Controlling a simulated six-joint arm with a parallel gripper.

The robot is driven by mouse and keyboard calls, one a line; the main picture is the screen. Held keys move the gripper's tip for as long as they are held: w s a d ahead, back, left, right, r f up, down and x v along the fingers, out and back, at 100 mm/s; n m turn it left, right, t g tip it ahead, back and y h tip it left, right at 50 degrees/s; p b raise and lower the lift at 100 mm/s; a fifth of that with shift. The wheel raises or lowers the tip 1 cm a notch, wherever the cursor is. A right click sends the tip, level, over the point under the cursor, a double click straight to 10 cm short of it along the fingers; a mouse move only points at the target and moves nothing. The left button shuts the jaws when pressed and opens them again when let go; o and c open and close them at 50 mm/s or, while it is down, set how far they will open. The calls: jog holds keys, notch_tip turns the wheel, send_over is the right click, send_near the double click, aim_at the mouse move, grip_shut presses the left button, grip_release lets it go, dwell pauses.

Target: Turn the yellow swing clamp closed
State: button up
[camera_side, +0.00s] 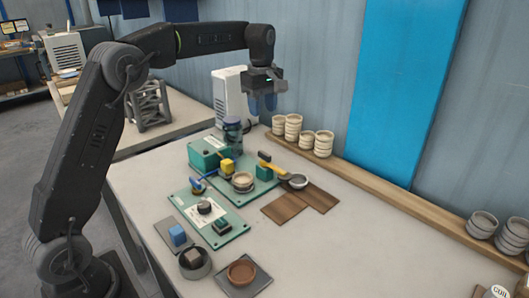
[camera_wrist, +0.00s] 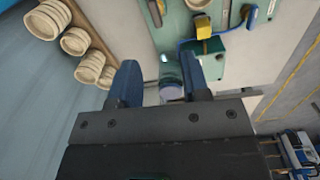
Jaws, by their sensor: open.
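Two yellow parts show on the green fixture plate (camera_side: 262,187), and I cannot tell for sure which is the swing clamp. One is a yellow block (camera_side: 227,166) beside the round cup; it also shows in the wrist view (camera_wrist: 203,27). The other is a yellow bar (camera_side: 267,158) by a green block, slanting toward a small metal dish. My gripper (camera_side: 263,103) is open and empty, high above the back of the table and apart from both. In the wrist view, my gripper's fingers (camera_wrist: 158,75) point toward the fixture, with a dark jar beyond them.
The dark glassy jar (camera_side: 233,132) stands behind the fixture, next to a green box (camera_side: 207,153). Stacked cups (camera_side: 293,128) line the wooden ledge (camera_side: 400,198) at the wall. A second green plate (camera_side: 208,218) lies in front. The table's right side is mostly clear.

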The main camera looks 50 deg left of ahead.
aim_at(265, 152)
jog(key=shift+n, duration=0.6)
jog(key=f, duration=0.5)
jog(key=w+f, duration=0.1)
jog(key=f, duration=0.4)
jog(key=a+f, duration=0.1)
jog(key=f, duration=0.4)
jog(key=shift+w+f, duration=0.25)
jog(key=shift+w, duration=0.05)
grip_shut()
